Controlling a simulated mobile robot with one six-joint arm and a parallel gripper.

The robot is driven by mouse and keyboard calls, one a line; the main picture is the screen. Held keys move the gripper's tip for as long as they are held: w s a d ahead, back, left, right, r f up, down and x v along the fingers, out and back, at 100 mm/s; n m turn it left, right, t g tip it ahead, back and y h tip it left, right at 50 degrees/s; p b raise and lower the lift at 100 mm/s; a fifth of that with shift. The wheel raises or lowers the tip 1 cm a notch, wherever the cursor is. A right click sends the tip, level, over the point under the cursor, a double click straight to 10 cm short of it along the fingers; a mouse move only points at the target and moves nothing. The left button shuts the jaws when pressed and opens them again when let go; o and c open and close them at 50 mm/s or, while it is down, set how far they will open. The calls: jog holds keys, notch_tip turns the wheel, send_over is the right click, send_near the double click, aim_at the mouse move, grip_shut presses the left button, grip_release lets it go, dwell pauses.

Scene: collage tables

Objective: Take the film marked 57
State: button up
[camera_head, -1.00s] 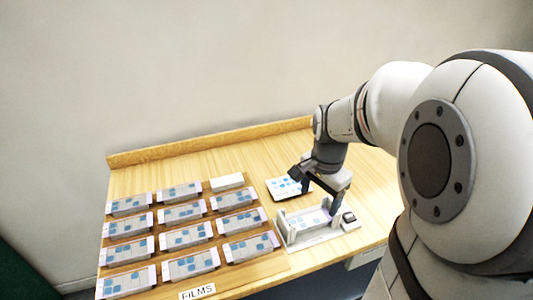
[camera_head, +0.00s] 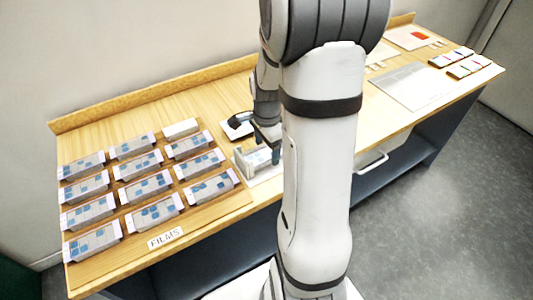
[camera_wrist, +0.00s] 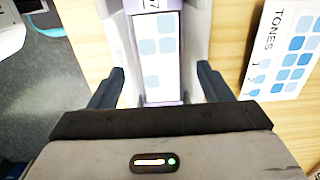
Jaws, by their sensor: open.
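A pale film (camera_wrist: 160,55) with blue squares lies in a white holder (camera_wrist: 197,45) in the wrist view. Its end label is cut off at the top edge; a 7 shows, but I cannot read the whole number. My gripper (camera_wrist: 160,88) is open, with one finger on each side of the film and holder. In the head view the gripper (camera_head: 267,140) is over the holder (camera_head: 245,167), partly hidden by my arm. Several other films (camera_head: 146,186) stand in rows on the board at left; their numbers are too small to read.
A card marked TONES (camera_wrist: 287,50) lies right of the holder in the wrist view. A FILMS label (camera_head: 165,238) is at the board's front edge, and a white block (camera_head: 180,128) at its back. A pale sheet (camera_head: 410,86) and several small blocks (camera_head: 465,62) lie farther right.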

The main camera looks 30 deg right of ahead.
jog(key=c, duration=1.1)
jog(key=shift+r, duration=0.1)
jog(key=shift+c, duration=0.2)
